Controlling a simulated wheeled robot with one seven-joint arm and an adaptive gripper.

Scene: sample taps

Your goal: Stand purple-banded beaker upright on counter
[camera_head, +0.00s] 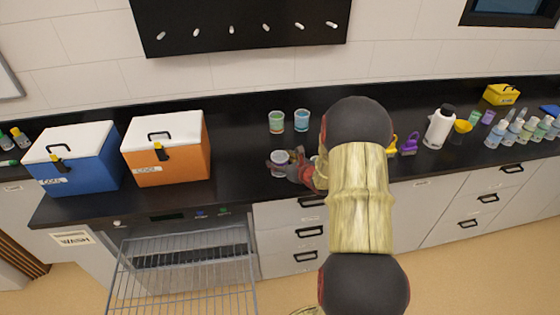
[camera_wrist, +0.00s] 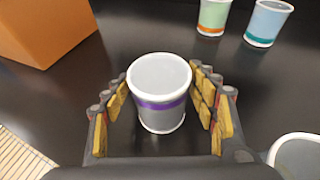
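The purple-banded beaker (camera_wrist: 161,118) is grey-white with a purple band below its rim. It looks upright on the black counter (camera_wrist: 85,80), between the two fingers of my gripper (camera_wrist: 162,92). Thin gaps show between the beaker and the finger pads on both sides, so the gripper looks open around it. In the head view the beaker (camera_head: 280,157) is near the counter's front edge, with my gripper (camera_head: 282,168) at it. My arm hides part of the counter to the right.
A green beaker with an orange band (camera_wrist: 213,17) and a light-blue beaker with a teal band (camera_wrist: 267,24) stand behind. Another pale cup (camera_wrist: 298,157) is close on the right. An orange cooler (camera_head: 168,150) and a blue cooler (camera_head: 78,160) stand to the left.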

